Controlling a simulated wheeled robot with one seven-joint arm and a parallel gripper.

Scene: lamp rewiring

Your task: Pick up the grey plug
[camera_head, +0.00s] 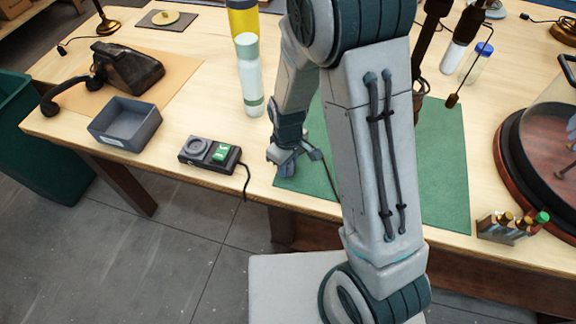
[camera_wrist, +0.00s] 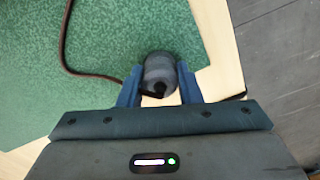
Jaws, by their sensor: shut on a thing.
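The grey plug (camera_wrist: 159,72) is a dark grey rounded body between the two blue fingers of my gripper (camera_wrist: 158,88) in the wrist view. The fingers are shut on its sides. A dark brown cord (camera_wrist: 68,62) curves over the green mat (camera_wrist: 105,30) at the upper left and runs toward the plug. In the head view my gripper (camera_head: 284,164) is low over the left front corner of the green mat (camera_head: 446,150). The plug cannot be made out clearly there. I cannot tell whether the plug touches the mat.
Left of my gripper are a small black device with a green switch (camera_head: 221,154), a grey-blue tray (camera_head: 125,126) and a black telephone (camera_head: 128,68). A pale bottle (camera_head: 248,80) stands behind. A glass dome on a wooden base (camera_head: 518,160) and small bottles (camera_head: 507,228) are at the right.

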